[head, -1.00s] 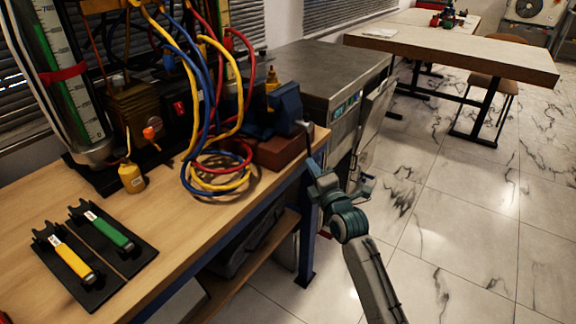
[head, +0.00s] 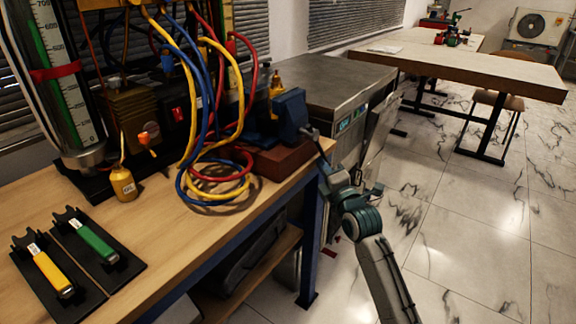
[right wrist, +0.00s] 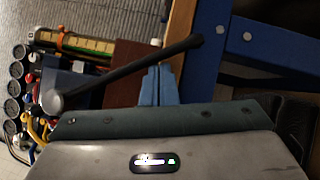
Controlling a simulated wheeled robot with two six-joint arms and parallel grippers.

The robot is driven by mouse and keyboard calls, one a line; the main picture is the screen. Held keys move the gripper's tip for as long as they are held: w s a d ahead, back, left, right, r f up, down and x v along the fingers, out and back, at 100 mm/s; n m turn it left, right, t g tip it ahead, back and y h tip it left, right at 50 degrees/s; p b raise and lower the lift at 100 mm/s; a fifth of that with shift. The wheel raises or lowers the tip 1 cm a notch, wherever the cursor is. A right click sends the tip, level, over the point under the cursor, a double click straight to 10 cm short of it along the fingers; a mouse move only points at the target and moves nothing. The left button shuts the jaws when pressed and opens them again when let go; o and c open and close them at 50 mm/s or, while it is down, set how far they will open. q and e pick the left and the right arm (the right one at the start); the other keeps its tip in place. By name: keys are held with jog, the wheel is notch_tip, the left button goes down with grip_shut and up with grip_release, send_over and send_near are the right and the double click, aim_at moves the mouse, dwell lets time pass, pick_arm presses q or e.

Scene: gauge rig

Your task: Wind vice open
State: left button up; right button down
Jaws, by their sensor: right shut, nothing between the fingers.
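The blue vice (head: 291,115) stands on a red-brown block (head: 285,158) at the right end of the workbench. In the right wrist view its dark handle bar (right wrist: 128,68) runs slantwise from a round hub at the left to a free end at the upper right. My right gripper (head: 324,160) is at the bench's right edge, just below and right of the vice. In the right wrist view its pale blue fingers (right wrist: 158,68) are together and empty, with their tips at the bar. I cannot tell whether they touch it. My left gripper is not in view.
Blue, yellow and red hoses (head: 215,185) loop onto the workbench (head: 185,225) left of the vice. A yellow bottle (head: 123,184) and two black holders with a yellow tool (head: 52,272) and a green tool (head: 97,243) lie further left. A grey metal cabinet (head: 335,80) stands behind.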

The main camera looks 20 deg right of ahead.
jog(key=shift+w+d, duration=0.15)
jog(key=shift+d, duration=0.05)
jog(key=shift+d, duration=0.1)
dwell(0.4)
